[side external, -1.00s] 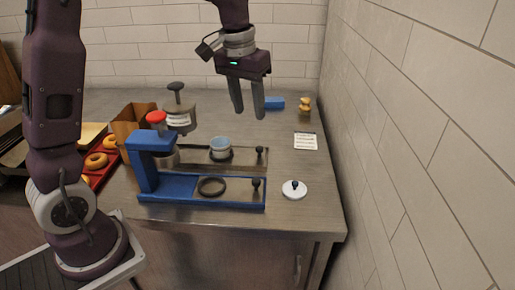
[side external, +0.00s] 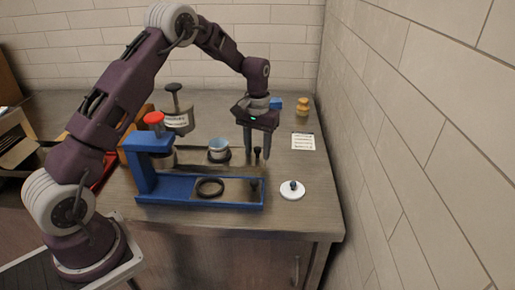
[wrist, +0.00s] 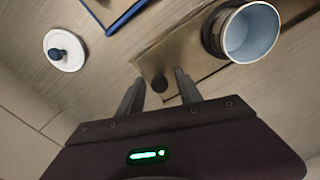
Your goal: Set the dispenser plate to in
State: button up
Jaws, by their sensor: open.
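The rear sliding plate (side external: 196,171) is flat and brownish, with a small black knob (side external: 257,152) at its right end. It extends to the right of the labelled grey dispenser (side external: 177,120). A pale blue cup (side external: 219,145) sits in a dark ring on this plate; the wrist view also shows the cup (wrist: 250,32). My gripper (side external: 257,155) is open, fingers down, at the plate's right end. In the wrist view the knob (wrist: 160,83) appears between my fingertips (wrist: 158,78). I cannot tell whether either finger touches it.
A blue stand with a red top (side external: 145,175) is in front, with a black ring (side external: 210,187) and another knob (side external: 254,184) on its base. A white lid (side external: 292,191) lies to the right. A note (side external: 303,142) and yellow object (side external: 302,107) are near the wall.

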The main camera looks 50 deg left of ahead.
grip_shut()
dwell(1.3)
